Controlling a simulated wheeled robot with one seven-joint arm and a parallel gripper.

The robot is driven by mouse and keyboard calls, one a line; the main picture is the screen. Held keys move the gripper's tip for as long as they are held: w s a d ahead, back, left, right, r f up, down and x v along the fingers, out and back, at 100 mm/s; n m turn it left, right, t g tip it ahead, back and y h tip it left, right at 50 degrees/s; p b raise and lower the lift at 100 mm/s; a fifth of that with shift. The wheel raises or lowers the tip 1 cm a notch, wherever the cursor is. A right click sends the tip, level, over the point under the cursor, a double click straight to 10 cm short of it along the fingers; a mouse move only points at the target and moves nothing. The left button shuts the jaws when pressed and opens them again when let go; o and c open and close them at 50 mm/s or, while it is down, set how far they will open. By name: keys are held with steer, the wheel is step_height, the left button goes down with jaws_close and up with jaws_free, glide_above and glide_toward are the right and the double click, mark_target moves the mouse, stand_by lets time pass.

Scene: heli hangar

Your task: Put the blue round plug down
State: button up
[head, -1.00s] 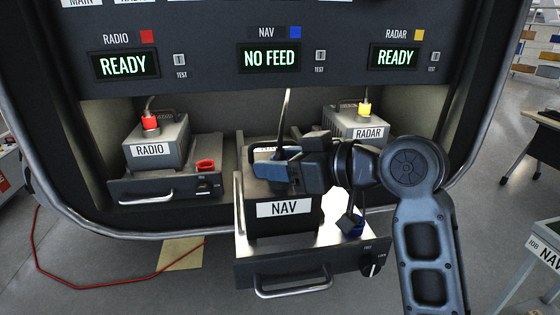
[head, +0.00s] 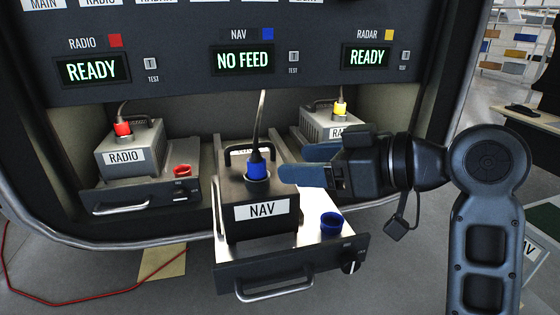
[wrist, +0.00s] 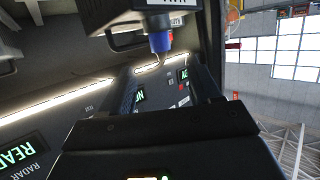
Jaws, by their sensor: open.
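The blue round plug (head: 257,168) stands upright in the socket on top of the dark NAV box (head: 257,200), with its cable rising from it. It also shows in the wrist view (wrist: 160,40), beyond my fingers. My gripper (head: 282,171) is open and empty, just right of the plug and apart from it. The NAV box sits on its pulled-out tray (head: 285,262). The NAV display (head: 242,59) reads NO FEED.
A blue ring-shaped cup (head: 332,222) is on the tray, right of the NAV box. The RADIO box (head: 130,150) with a red plug stands left. The RADAR box (head: 318,125) with a yellow plug is behind my gripper. Both their displays read READY.

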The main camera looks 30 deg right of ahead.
steer(key=shift+p+v, duration=0.4)
steer(key=shift+v, duration=0.7)
steer(key=shift+r, duration=0.1)
steer(key=shift+c, duration=0.3)
